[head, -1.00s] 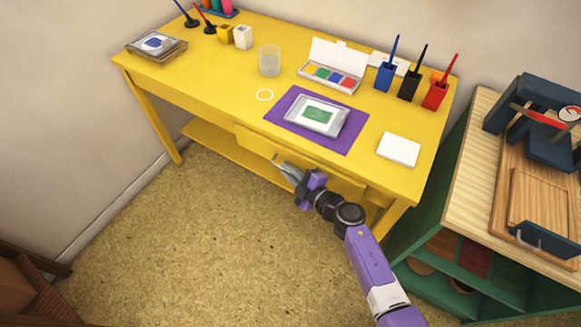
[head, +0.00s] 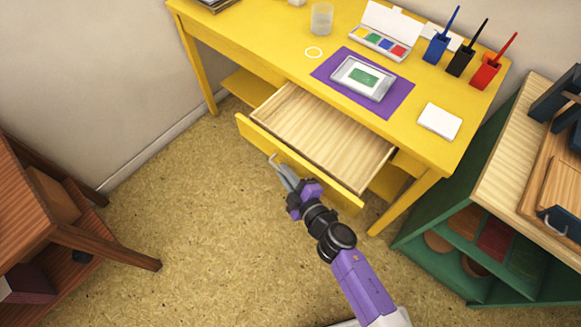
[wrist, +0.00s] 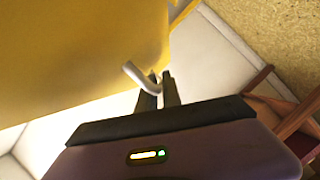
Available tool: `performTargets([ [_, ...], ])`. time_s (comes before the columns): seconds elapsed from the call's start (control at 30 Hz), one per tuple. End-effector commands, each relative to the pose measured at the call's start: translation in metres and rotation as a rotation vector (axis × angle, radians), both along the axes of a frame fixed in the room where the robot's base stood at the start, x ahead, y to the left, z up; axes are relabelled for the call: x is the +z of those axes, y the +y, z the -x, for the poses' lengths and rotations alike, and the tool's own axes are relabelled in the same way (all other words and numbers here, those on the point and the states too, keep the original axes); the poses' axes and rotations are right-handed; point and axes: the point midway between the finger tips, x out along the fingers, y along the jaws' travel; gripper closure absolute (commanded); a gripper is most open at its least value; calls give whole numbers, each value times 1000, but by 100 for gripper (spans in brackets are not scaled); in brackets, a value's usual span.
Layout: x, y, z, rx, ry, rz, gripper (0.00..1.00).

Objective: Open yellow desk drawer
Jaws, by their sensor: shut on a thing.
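The yellow desk (head: 250,35) stands against the wall. Its drawer (head: 310,130) is pulled well out in the head view, and its pale wooden inside looks empty. My gripper (head: 279,166) is at the drawer's yellow front, shut on the grey metal handle. In the wrist view the handle (wrist: 138,74) curves down from the yellow drawer front (wrist: 70,50) to the dark fingers (wrist: 161,86). The far part of the handle is hidden behind the drawer front and fingers.
A purple mat (head: 325,70) with an inkpad, a white block (head: 440,120), a glass (head: 321,18), a paint box and pen holders stand on the desk. A green shelf unit (head: 420,245) is at right, a brown wooden table (head: 75,235) at left. Floor between is clear.

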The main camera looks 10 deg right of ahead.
Motion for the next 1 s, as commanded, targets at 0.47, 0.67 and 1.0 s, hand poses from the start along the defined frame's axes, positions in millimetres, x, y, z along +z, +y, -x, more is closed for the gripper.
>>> performTargets([
  [0.47, -1, 1, 1, -1, 2, 0, 82],
  [0.67, 0, 1, 1, -1, 2, 0, 82],
  [1.0, 7, -8, 34, 1, 3, 1, 82],
])
